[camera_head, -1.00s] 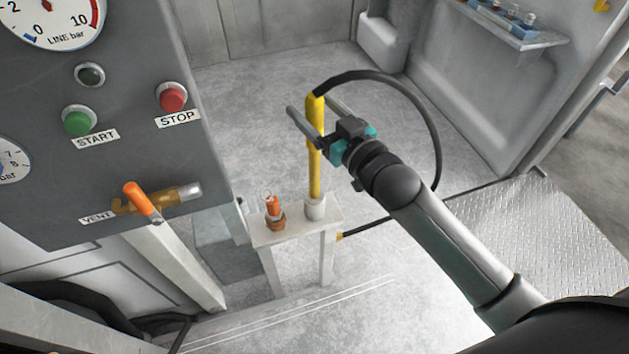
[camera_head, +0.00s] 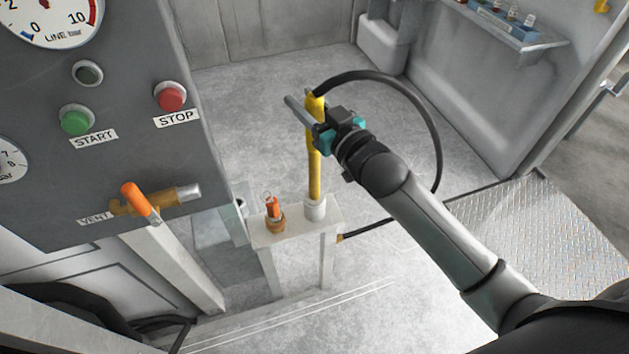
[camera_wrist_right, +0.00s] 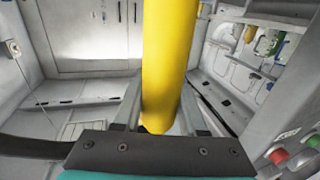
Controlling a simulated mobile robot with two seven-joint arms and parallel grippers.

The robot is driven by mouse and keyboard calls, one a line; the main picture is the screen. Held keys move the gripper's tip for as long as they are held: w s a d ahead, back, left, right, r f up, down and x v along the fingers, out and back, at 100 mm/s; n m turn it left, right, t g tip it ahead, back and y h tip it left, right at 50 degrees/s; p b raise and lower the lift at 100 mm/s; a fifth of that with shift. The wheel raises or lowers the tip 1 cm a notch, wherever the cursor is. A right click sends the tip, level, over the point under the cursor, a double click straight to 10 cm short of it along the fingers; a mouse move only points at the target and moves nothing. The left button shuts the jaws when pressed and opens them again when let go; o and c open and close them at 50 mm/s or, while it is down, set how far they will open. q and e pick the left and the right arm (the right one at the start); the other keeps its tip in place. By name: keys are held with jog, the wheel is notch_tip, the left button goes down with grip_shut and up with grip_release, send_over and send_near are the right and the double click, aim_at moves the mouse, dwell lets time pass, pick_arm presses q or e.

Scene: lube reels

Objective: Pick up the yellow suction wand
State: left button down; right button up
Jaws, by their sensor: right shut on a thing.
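The yellow suction wand (camera_head: 314,165) stands upright with its lower end in a pale cup (camera_head: 315,209) on a small white stand (camera_head: 296,232). A black hose (camera_head: 425,110) loops from its top to the right and down. My right gripper (camera_head: 308,117) is shut on the upper part of the wand. In the right wrist view the wand (camera_wrist_right: 168,65) passes between the two fingers (camera_wrist_right: 160,108). The wand's lower end is hidden inside the cup. My left gripper is not in view.
An orange-topped fitting (camera_head: 273,212) sits on the stand, left of the wand. A grey control panel (camera_head: 60,180) with START and STOP buttons and an orange-handled vent valve (camera_head: 142,200) is at the left. A shelf (camera_head: 515,35) holds small bottles at upper right.

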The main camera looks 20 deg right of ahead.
grip_shut()
dwell(0.8)
